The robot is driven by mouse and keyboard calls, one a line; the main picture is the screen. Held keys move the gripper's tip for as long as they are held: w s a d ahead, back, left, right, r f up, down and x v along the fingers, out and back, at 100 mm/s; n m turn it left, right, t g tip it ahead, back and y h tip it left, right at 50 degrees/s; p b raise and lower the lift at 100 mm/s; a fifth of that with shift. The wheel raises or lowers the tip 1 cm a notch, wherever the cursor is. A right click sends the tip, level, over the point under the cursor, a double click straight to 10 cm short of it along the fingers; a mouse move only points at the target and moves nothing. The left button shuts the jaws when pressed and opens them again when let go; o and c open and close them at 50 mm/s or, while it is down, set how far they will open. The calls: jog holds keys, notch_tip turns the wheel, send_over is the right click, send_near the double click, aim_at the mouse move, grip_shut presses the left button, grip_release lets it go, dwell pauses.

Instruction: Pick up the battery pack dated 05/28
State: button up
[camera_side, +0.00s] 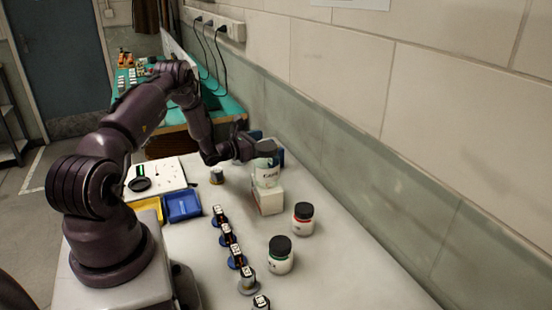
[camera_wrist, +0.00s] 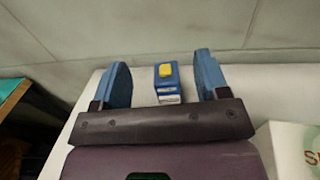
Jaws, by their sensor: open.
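A blue block with a yellow top and a pale printed label, apparently a battery pack (camera_wrist: 167,84), stands in the wrist view on the pale bench near the wall. Its label is too small to read, so I cannot tell its date. My gripper (camera_wrist: 161,66) is open, with one blue finger on each side of the block in the picture and visible gaps between. I cannot tell whether the fingers are level with it. In the side view my gripper (camera_side: 268,147) is at the far end of the bench, partly hidden behind a clear jar, and the block cannot be made out there.
The clear dark-lidded jar (camera_side: 266,170) stands on a white box (camera_side: 268,200) close to my gripper. Two white jars (camera_side: 303,218) (camera_side: 281,255) stand nearer. Several small labelled dark parts (camera_side: 227,234) form a row. A blue bin (camera_side: 182,206) is left. The wall borders the bench.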

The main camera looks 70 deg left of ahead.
notch_tip(320, 180, down, 4)
jog(key=shift+w+f, duration=0.1)
jog(key=shift+f, duration=0.05)
jog(key=w, duration=0.5)
jog(key=shift+a, duration=0.35)
jog(key=shift+s, duration=0.1)
jog(key=c, duration=1.1)
